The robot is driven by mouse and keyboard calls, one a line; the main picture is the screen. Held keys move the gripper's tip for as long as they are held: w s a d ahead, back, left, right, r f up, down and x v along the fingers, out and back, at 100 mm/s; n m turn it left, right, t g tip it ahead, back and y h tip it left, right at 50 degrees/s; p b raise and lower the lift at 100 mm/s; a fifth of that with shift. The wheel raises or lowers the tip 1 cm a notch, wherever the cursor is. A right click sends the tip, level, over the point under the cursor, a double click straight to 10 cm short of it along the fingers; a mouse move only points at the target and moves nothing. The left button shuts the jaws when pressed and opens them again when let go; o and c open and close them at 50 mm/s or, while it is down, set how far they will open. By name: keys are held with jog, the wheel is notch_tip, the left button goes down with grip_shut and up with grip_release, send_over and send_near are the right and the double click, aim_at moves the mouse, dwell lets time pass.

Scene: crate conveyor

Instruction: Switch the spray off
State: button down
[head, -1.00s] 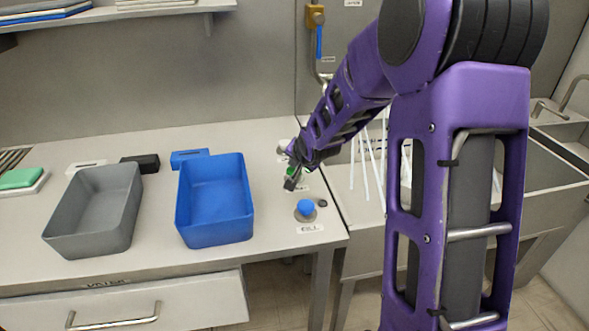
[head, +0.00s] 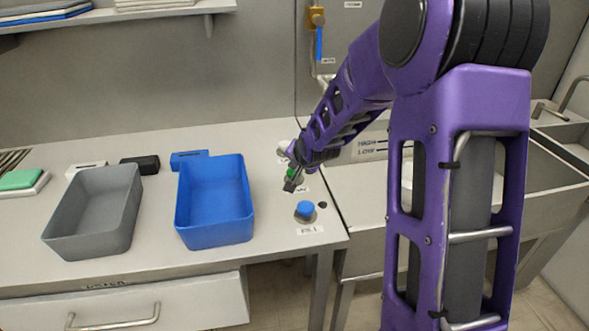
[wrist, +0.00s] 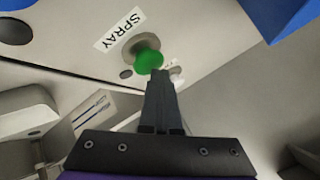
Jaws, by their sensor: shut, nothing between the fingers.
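The green button (wrist: 148,61) is beside a label (wrist: 119,29) reading SPRAY in the wrist view. In the head view the green button (head: 291,173) is partly hidden by my gripper (head: 290,186). My gripper (wrist: 160,76) is shut and empty, its tips at the button's edge in the wrist view; I cannot tell whether they touch it.
A blue button (head: 305,208) stands near the counter's front right edge. A blue bin (head: 213,242) and a grey bin (head: 85,245) stand to the left. A pipe with a brass valve (head: 317,17) runs down the back wall.

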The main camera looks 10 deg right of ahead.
notch_tip(320, 180, up, 6)
jog(key=p, duration=0.5)
jog(key=shift+r, duration=0.1)
dwell(0.5)
